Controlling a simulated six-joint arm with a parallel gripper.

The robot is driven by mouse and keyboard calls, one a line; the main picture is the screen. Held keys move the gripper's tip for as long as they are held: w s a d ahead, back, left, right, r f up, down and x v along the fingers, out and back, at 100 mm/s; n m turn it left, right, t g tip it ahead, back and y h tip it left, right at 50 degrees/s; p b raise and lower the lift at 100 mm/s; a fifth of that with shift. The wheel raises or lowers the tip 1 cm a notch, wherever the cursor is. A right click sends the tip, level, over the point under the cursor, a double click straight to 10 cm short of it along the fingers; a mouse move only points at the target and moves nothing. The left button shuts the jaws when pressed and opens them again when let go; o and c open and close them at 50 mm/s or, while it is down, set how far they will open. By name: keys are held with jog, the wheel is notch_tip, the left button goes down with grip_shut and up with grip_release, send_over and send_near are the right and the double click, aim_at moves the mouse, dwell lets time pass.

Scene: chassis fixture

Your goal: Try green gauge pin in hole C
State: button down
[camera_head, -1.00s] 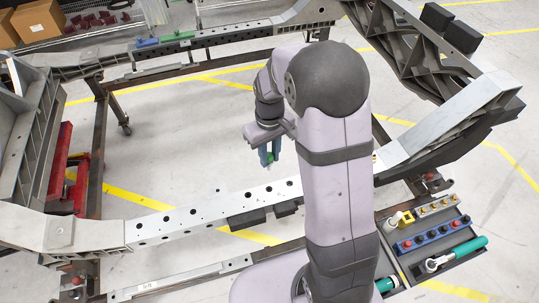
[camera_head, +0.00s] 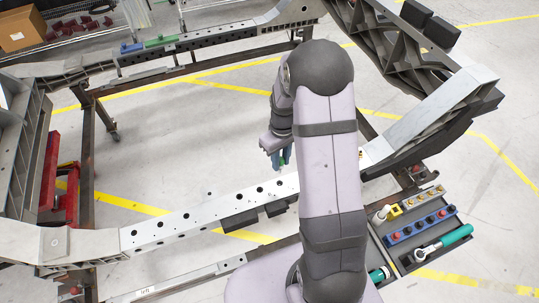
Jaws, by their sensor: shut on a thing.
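My gripper (camera_head: 280,159) hangs above the far side of the pale perforated beam, partly hidden by my own arm. Its blue-grey fingers are shut on the green gauge pin (camera_head: 284,160), of which only a small green part shows. The pin's tip is above the beam, apart from it as far as I can tell. The beam (camera_head: 205,219) runs across the front of the chassis frame with a row of dark holes. No hole letters can be read, so I cannot tell which is hole C. The beam's right part is hidden behind my arm.
A dark tray at the lower right holds a blue rack (camera_head: 422,226) of pins, a green-handled tool (camera_head: 443,244) and a yellow piece (camera_head: 395,210). Chassis rails surround the work area. A green item (camera_head: 160,41) and a blue item (camera_head: 132,47) lie on the far rail.

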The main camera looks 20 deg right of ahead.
jog(key=shift+d+f, duration=0.1)
jog(key=shift+f, duration=0.15)
jog(key=shift+f, duration=0.1)
jog(key=shift+f+b, duration=2.5)
jog(key=shift+f, duration=0.15)
jog(key=shift+p, duration=0.4)
jog(key=shift+f+b, duration=0.9)
jog(key=shift+f, duration=0.4)
jog(key=c, duration=1.4)
grip_release()
jog(key=shift+c, duration=0.2)
jog(key=shift+r, duration=0.15)
notch_tip(320, 180, up, 9)
jog(key=p, duration=0.7)
jog(key=shift+p, duration=0.3)
